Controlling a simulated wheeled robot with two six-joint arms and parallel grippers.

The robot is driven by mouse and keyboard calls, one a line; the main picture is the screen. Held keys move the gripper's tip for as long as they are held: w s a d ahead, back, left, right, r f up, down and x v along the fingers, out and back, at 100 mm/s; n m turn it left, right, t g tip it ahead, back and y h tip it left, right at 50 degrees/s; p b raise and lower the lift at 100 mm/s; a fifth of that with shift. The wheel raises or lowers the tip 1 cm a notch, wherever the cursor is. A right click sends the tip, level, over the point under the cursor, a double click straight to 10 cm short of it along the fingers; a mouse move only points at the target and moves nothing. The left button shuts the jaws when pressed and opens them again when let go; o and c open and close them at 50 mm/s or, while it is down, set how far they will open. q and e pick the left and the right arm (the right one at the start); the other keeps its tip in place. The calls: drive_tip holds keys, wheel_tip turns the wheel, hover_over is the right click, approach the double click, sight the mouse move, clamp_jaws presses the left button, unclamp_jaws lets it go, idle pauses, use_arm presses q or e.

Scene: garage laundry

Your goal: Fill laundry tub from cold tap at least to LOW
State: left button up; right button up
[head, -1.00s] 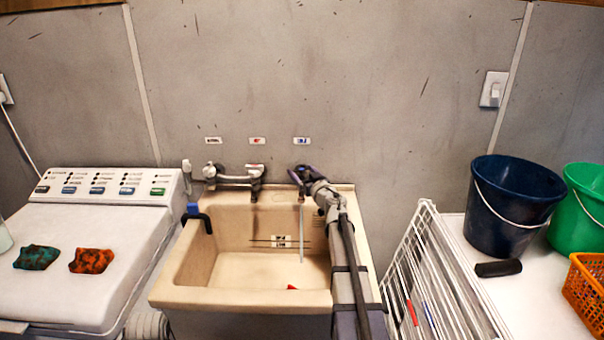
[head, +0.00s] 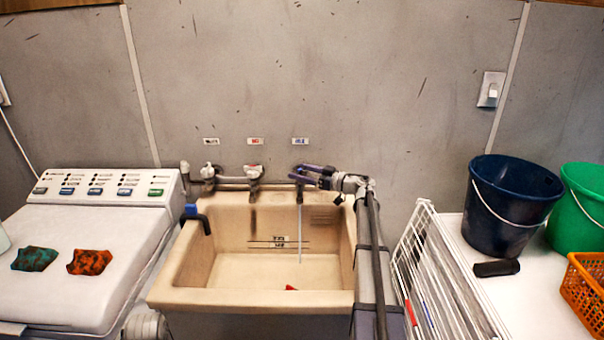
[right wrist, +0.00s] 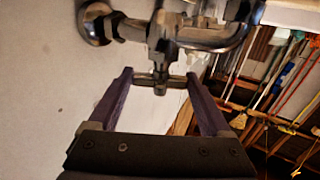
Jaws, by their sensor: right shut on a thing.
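The beige laundry tub (head: 182,268) stands at the centre, with dark level lines and a small label (head: 280,242) on its inner back wall. A thin stream of water (head: 300,235) falls into it from the right-hand tap, under the blue-marked label (head: 300,141). How deep the water is, I cannot tell. My right gripper (head: 306,176) is at this tap. In the right wrist view its purple fingers are shut on the tap's metal cross-bar handle (right wrist: 158,80), one at each end. My left gripper is out of view.
A red-labelled tap (head: 253,171) and another tap (head: 209,171) are further left. A washing machine (head: 70,285) stands left, a white drying rack (head: 440,275) right. Blue (head: 512,200) and green (head: 580,215) buckets stand far right. A small red thing (head: 291,288) is in the tub.

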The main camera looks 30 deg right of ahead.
idle(0.5)
drive_tip(key=o, duration=1.2)
drive_tip(key=shift+c, duration=0.2)
drive_tip(key=v, duration=0.7)
drive_tip(key=shift+s+d, duration=0.25)
drive_tip(key=shift+s, duration=0.05)
